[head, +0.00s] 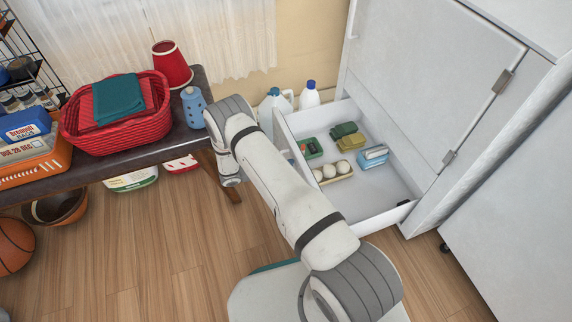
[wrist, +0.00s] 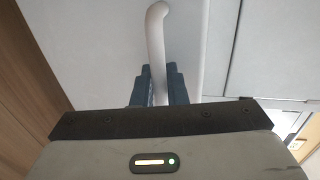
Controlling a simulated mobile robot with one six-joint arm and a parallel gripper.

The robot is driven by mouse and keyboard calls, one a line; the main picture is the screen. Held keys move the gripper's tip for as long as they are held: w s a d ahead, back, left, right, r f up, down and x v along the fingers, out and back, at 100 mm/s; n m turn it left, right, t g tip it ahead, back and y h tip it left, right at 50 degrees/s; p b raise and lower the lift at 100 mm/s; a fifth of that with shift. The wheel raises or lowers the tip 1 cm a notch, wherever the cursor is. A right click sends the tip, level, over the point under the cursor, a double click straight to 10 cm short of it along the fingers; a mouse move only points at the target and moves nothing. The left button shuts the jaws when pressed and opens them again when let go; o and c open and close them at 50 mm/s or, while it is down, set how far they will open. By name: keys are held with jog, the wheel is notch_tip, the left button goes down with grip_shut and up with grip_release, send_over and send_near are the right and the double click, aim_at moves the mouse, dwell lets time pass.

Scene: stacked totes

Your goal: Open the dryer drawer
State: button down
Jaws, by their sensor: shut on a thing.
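The dryer drawer (head: 378,216) is pulled out from the lower part of the large white dryer (head: 425,75) in the head view. Inside it lie a green box, dark green and yellow items, a tray of pale round items and a blue-and-white box. In the wrist view my gripper (wrist: 160,88) is shut on the white curved drawer handle (wrist: 156,32), one dark finger on each side of it. The drawer's front face fills much of that view behind the handle. In the head view my arm hides the gripper and handle.
A dark bench (head: 150,148) at the left carries a red basket (head: 120,135), a blue bottle (head: 193,106) and a red cup (head: 171,66). White bottles (head: 309,95) stand behind the drawer. A basketball (head: 12,246) lies at far left.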

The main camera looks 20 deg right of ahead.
jog(key=c, duration=1.8)
grip_release()
jog(key=shift+a, duration=0.1)
jog(key=p+v, duration=0.2)
jog(key=v, duration=0.5)
jog(key=shift+a+r, duration=0.1)
jog(key=shift+a, duration=0.25)
